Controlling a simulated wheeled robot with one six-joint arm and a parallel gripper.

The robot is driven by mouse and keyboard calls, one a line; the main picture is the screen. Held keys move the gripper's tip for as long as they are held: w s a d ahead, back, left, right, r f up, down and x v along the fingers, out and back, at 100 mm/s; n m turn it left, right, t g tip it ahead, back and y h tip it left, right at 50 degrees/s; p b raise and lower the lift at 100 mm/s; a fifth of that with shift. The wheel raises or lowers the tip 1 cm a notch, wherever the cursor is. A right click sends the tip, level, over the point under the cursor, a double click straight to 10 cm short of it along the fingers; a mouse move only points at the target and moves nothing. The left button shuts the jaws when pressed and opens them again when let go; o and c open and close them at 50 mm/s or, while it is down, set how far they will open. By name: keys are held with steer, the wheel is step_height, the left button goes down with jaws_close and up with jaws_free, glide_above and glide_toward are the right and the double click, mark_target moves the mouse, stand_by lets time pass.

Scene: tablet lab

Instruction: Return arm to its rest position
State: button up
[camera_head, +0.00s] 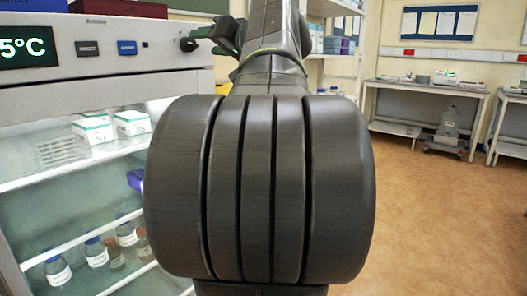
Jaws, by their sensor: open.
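My arm (259,190) fills the middle of the head view, with a large dark ribbed joint close to the camera. Its upper links rise behind this joint to the top edge. My gripper (206,38) shows small and dark at the upper left of the arm, beside the fridge's top right corner. It looks open, with nothing seen between its fingers. Part of it is hidden behind the arm links, and its distance from the fridge is hard to tell.
A glass-door fridge (185,56) stands close on the left, with white boxes (93,127) and bottles (96,251) inside. Shelves (335,8) stand behind the arm. The floor (440,215) at right is clear.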

mark_target(194, 44)
steer(key=x, duration=0.6)
steer(key=shift+a, duration=0.1)
steer(key=shift+r+m+p, duration=0.25)
steer(key=shift+m+p, duration=0.35)
steer(key=shift+p, duration=0.1)
steer(key=shift+s+d+m+p, duration=0.15)
steer(key=shift+d+m+p, duration=0.15)
steer(key=shift+m+p, duration=0.2)
steer(key=m+p, duration=1)
steer(key=shift+f+m+p, duration=0.1)
steer(key=shift+m+p, duration=0.9)
steer(key=shift+p, duration=0.15)
steer(key=shift+f+m+p, duration=0.2)
steer(key=shift+m+p, duration=0.55)
steer(key=shift+m, duration=0.05)
